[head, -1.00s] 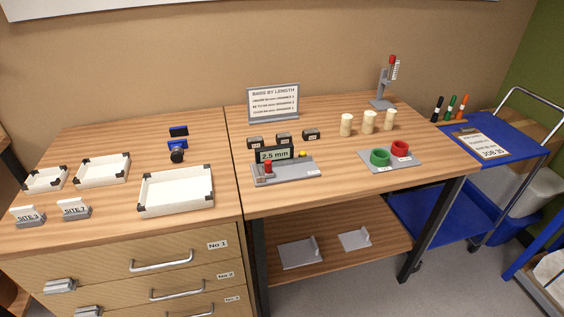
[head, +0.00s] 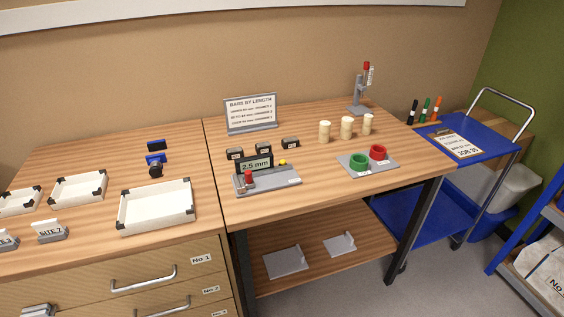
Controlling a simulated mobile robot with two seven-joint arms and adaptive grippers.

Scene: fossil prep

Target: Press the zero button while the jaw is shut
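The measuring device (head: 278,183) is a grey base on the right-hand table, near its left front part. Its dark display (head: 256,164) reads 2.5 mm. A red-topped post (head: 248,178) stands at the front left of the base, and a small yellow knob or button (head: 282,162) shows behind the base's middle. Which part is the zero button, and whether the jaw is shut, is too small to tell. Neither of my grippers shows in the head view.
Dark small blocks (head: 290,143) stand behind the device. Cream cylinders (head: 346,127) and a grey tray (head: 350,172) with green and red rings are to the right. A white tray (head: 158,227) is left. A sign (head: 250,127) stands behind. The table's front right is clear.

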